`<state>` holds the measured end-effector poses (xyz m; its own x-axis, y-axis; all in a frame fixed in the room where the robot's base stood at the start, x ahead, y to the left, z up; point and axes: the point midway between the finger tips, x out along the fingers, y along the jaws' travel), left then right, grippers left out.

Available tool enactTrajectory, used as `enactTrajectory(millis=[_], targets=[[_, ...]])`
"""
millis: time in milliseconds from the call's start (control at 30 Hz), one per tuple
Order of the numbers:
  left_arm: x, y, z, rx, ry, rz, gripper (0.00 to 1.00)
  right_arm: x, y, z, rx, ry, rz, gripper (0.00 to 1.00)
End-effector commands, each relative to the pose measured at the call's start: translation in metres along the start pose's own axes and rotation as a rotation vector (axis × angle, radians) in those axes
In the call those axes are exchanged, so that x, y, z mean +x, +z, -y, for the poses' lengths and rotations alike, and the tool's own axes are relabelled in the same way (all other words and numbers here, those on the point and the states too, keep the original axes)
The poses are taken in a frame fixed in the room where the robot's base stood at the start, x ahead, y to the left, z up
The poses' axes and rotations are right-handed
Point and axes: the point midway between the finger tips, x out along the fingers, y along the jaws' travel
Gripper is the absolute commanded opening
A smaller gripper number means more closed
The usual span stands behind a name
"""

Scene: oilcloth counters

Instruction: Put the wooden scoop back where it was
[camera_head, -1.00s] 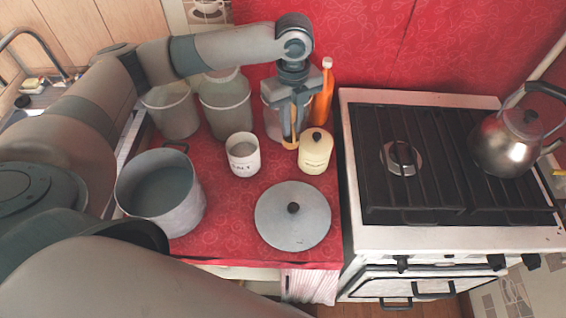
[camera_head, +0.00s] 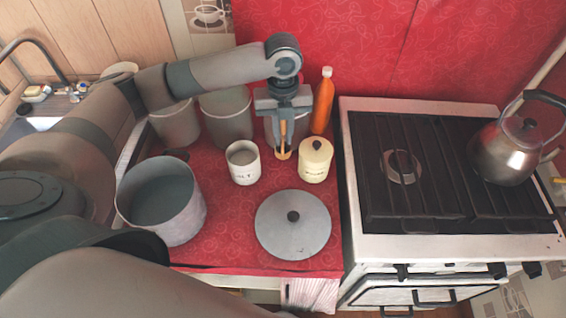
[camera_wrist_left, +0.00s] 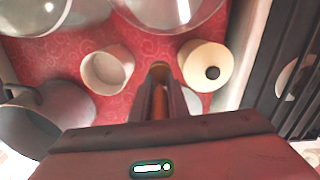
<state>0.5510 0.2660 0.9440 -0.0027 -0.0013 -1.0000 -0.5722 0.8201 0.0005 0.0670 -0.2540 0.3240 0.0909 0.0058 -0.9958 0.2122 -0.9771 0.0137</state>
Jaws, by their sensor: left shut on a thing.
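My left gripper (camera_head: 283,133) points down and is shut on the handle of the wooden scoop (camera_head: 283,154). The scoop hangs upright with its bowl end down, between a white lettered cup (camera_head: 243,163) and a cream lidded jar (camera_head: 315,161). In the left wrist view the scoop (camera_wrist_left: 160,98) shows between the fingers, with the open cup (camera_wrist_left: 107,70) on the left and the jar (camera_wrist_left: 206,66) on the right. I cannot tell whether the scoop's lower end touches the red counter. My right gripper is not in view.
Grey pots (camera_head: 227,118) stand behind, partly hidden by my arm. An orange bottle (camera_head: 322,101) stands behind the jar. A large pot (camera_head: 188,212) is at the left front and a round lid (camera_head: 293,241) lies in front. The stove (camera_head: 345,150) with a kettle (camera_head: 505,155) is on the right.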

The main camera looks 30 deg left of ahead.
Motion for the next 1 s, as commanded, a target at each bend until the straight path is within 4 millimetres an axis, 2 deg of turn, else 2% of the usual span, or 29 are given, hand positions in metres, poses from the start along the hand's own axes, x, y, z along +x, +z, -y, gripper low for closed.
enactTrajectory(millis=[300,433,767,1000], targets=[[0.044,-0.001,0.000,0.000,0.001,-0.001,0.00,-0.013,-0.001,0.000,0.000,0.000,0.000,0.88],[0.052,0.000,0.000,0.001,-0.001,0.000,0.00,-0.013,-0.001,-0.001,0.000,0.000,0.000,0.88],[0.054,0.000,0.000,0.001,0.000,0.000,0.00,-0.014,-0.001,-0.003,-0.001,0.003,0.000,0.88],[0.079,0.000,-0.001,-0.001,0.003,-0.001,0.00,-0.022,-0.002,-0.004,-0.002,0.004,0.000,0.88]])
